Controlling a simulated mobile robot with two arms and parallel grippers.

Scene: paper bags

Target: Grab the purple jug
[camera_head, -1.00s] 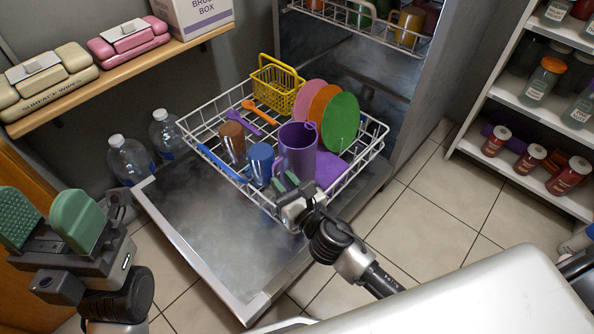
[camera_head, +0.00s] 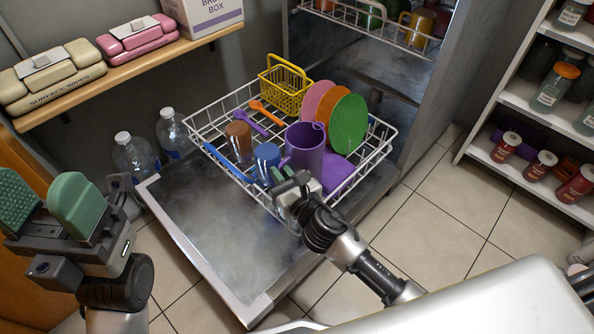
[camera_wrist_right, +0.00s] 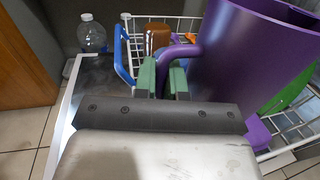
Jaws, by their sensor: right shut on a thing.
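The purple jug (camera_head: 305,146) stands in the front right part of the pulled-out white dish rack. It fills the right of the right wrist view (camera_wrist_right: 252,55), with its handle (camera_wrist_right: 178,52) pointing left. My right gripper (camera_head: 284,178) is at the jug's near left side. In the right wrist view its green fingertips (camera_wrist_right: 163,78) are closed about the handle, one on each side. My left gripper (camera_head: 45,205) is at the lower left, far from the rack, with its green fingers apart and nothing between them.
Next to the jug are a blue cup (camera_head: 267,160), a brown cup (camera_head: 239,139), upright coloured plates (camera_head: 348,124) and a yellow basket (camera_head: 285,88). The rack (camera_head: 385,139) sits over the open dishwasher door (camera_head: 215,235). Water bottles (camera_head: 134,155) stand left. Shelves (camera_head: 520,100) are at right.

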